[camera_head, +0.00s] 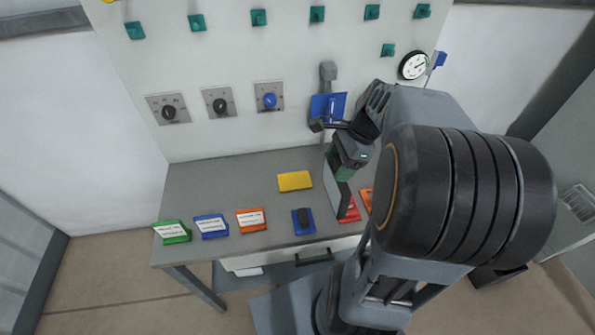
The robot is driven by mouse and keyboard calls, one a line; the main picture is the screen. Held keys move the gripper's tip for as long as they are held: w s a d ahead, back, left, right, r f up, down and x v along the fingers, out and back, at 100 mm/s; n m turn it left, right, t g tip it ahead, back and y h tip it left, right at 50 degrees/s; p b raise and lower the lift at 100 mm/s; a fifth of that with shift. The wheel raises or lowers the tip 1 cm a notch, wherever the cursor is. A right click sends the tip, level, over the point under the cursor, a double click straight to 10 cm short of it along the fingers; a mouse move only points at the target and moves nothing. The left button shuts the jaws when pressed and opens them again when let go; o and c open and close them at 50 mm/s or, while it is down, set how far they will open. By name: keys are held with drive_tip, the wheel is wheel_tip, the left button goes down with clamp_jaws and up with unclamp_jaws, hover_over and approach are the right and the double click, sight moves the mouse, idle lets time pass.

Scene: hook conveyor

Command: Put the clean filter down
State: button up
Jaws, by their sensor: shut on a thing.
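My gripper (345,168) is above the right part of the grey table, pointing down. It is shut on a thin, pale grey panel with a dark edge, which looks like the clean filter (335,187). The panel hangs upright and its lower end is close to a red item (351,212) on the table. I cannot tell whether the panel touches the table or that item. My gripper and arm hide part of the panel and the table's right side.
The grey table (220,181) has a yellow block (294,181), a blue item with a dark top (304,220), and green (172,232), blue (211,226) and orange (252,220) labelled blocks. The wall behind holds knobs, hooks, a blue fixture (322,106) and a gauge (413,66). The table's back left is clear.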

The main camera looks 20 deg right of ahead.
drive_tip(key=w+d+f+p, duration=0.2)
drive_tip(key=w+f+p, duration=0.1)
drive_tip(key=w+f, duration=0.9)
drive_tip(key=shift+w+d+f+m, duration=0.3)
drive_tip(key=shift+w+d, duration=0.05)
drive_tip(key=shift+w, duration=0.6)
drive_tip(key=shift+f, duration=0.2)
drive_tip(key=o, duration=1.3)
drive_tip(key=shift+r, duration=0.1)
